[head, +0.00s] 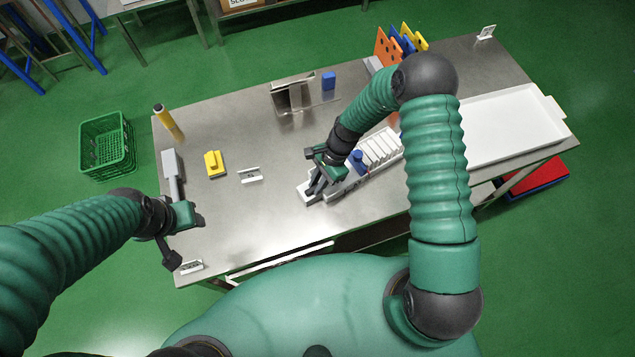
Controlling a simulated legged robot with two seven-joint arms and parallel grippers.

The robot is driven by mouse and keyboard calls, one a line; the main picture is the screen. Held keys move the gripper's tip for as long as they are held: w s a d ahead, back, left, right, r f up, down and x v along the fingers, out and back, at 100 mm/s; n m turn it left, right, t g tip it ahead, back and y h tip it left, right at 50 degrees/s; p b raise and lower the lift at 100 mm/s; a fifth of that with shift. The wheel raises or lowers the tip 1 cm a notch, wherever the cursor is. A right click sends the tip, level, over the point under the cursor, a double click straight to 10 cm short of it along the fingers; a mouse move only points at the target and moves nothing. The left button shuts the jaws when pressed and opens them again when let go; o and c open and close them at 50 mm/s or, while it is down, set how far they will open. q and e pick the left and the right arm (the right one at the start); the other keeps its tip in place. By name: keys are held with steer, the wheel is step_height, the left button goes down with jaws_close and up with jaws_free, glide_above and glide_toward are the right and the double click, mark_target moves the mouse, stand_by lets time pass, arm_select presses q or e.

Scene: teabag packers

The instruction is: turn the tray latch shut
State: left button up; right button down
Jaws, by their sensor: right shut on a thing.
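The tray (384,147) is a long, pale, slotted holder near the middle of the table, with a blue upright piece (358,161) at its near part. My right gripper (313,190) is at the left end of this tray, pointing down. It is shut on a small part there, which seems to be the tray latch; the fingers hide most of it, so its angle cannot be read. My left gripper (187,241) hangs at the table's near left corner, its fingers apart and empty, away from the tray.
A large white bin (515,127) fills the table's right end. A yellow block (214,163), a small white holder (250,174) and a yellow cylinder (168,122) stand at left. Coloured boards (387,46) stand at the back. The table (230,215) is clear at front left.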

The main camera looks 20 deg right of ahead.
stand_by(0.4)
steer(key=c, duration=1.4)
jaws_free()
steer(key=shift+o, duration=0.2)
steer(key=b+v, duration=0.2)
steer(key=v, duration=1.5)
steer(key=shift+f, duration=0.1)
